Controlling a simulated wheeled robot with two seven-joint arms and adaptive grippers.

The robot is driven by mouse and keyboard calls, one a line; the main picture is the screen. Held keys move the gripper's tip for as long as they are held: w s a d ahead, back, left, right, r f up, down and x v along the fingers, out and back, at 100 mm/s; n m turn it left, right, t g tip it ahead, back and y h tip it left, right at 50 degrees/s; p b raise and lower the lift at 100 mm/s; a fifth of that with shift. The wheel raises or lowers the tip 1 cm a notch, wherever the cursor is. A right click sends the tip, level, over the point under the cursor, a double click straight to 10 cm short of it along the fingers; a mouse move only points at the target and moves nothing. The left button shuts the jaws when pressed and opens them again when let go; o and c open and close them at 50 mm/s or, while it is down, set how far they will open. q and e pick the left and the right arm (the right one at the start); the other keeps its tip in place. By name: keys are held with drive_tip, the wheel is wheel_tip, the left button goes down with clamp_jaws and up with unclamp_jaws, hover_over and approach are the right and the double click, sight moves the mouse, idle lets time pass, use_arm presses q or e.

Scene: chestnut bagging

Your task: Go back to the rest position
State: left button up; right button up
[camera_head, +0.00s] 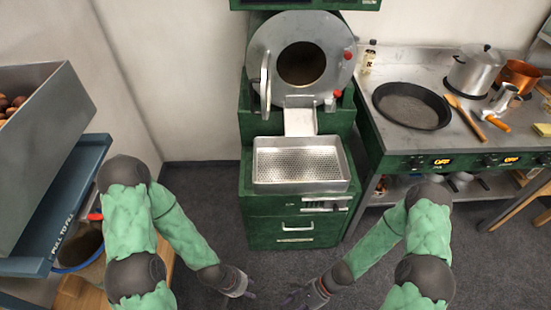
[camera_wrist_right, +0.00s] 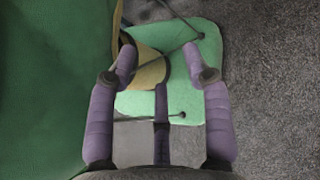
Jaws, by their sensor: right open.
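My left gripper (camera_head: 245,288) is low in the head view, left of centre, above the dark floor. It is small there, and I cannot tell whether its fingers are apart. My right gripper (camera_head: 298,295) is beside it, a little to the right, with a gap between the two. In the right wrist view, the purple fingers of my right gripper (camera_wrist_right: 166,64) are spread, with nothing held between them. Both arms hang bent in front of the green roaster (camera_head: 258,215), clear of it.
The roaster's perforated tray (camera_head: 300,186) is empty. A grey bin (camera_head: 45,130) with chestnuts (camera_head: 10,104) stands at the left above a blue frame (camera_head: 60,205). The counter at the right (camera_head: 450,140) holds a black pan (camera_head: 411,105), a pot (camera_head: 474,72) and utensils. Bare floor lies before the roaster.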

drive_tip(key=w+d+r+n+t+h, duration=0.2)
drive_tip(key=w+d+n+t+h, duration=0.2)
drive_tip(key=n, duration=0.6)
drive_tip(key=shift+w+d+r+n+t+h, duration=0.2)
drive_tip(key=shift+w+n+t+h, duration=0.3)
drive_tip(key=shift+w, duration=0.55)
idle(1.0)
